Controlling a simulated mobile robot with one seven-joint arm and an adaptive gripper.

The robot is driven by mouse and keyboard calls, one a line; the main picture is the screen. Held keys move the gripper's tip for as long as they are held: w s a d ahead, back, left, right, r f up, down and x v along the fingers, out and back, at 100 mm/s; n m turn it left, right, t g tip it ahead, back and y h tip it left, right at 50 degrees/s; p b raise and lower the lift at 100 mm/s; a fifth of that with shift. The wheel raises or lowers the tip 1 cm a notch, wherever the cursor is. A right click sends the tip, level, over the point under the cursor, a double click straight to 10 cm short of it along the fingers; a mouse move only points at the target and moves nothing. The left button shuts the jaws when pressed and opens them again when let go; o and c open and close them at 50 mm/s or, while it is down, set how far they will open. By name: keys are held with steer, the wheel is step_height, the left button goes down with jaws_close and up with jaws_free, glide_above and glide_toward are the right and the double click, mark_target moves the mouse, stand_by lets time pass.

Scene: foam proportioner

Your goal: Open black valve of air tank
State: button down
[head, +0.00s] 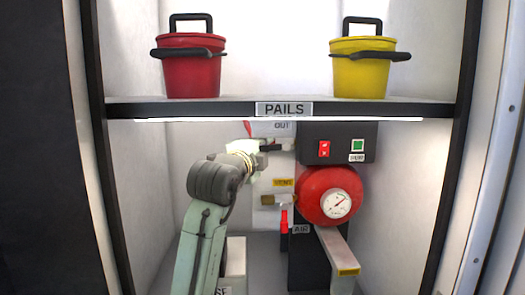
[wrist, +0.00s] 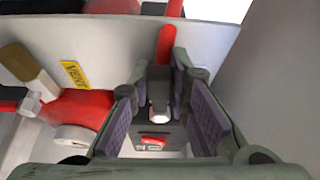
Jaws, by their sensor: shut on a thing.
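The red air tank (head: 319,192) with a round white gauge (head: 338,203) sits at the right of the lower bay; it also shows in the wrist view (wrist: 86,106). My gripper (head: 264,147) is just under the shelf, left of the black box and by the OUT label. In the wrist view my gripper (wrist: 160,78) has its fingertips around a small dark valve handle (wrist: 159,82) with a pale metal stem, and it is shut on it. A red lever (wrist: 167,45) stands just beyond the fingertips. In the head view the handle is mostly hidden by my gripper.
A black box (head: 340,143) with a red switch (head: 324,149) is right of my gripper. Below are a yellow VENT label (head: 283,183), a brass piece (head: 268,200) and a red handle (head: 284,221). The shelf (head: 230,109) with red and yellow pails is close above.

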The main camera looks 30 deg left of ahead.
steer(key=shift+d+r, duration=0.1)
steer(key=shift+r, duration=0.05)
stand_by(0.3)
steer(key=c, duration=1.8)
jaws_free()
steer(key=shift+o, duration=0.2)
steer(key=shift+s, duration=0.1)
steer(key=s+d, duration=0.2)
steer(key=s, duration=0.9)
steer(key=shift+s+d, duration=0.2)
steer(key=shift+s, duration=0.1)
